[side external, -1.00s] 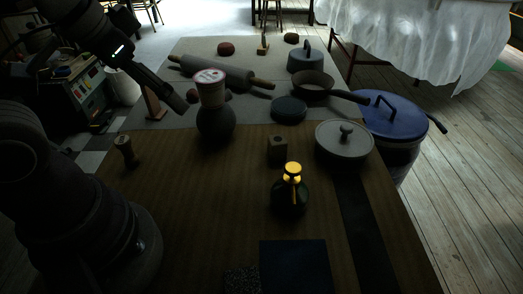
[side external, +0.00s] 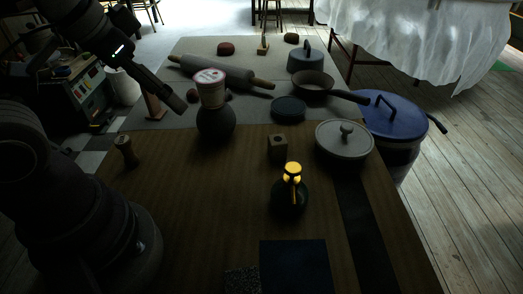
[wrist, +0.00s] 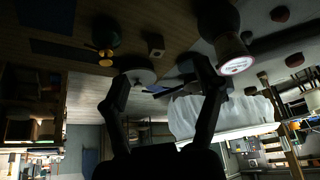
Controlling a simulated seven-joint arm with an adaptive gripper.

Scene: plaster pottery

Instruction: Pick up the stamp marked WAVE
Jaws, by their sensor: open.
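No marking reading WAVE is legible in either view, so I cannot tell which piece is that stamp. Stamp-like pieces in the side view are a small wooden knob-shaped piece (side external: 126,150) at the table's left, a small wooden block with a dark hole in its top (side external: 277,148) near the middle, and an upright wooden piece (side external: 153,103) beside my gripper. The block also shows in the wrist view (wrist: 156,45). My gripper (side external: 180,100) is raised at the upper left, left of the dark vase. In the wrist view its fingers (wrist: 161,72) are spread, with nothing between them.
A dark round vase (side external: 216,126) bears a pale cylinder with red marks on top (side external: 210,90). Behind lie a rolling pin (side external: 225,73) and a pan (side external: 312,83). A lidded pot (side external: 344,143) and yellow-topped bottle (side external: 290,196) stand right. The front-left tabletop is clear.

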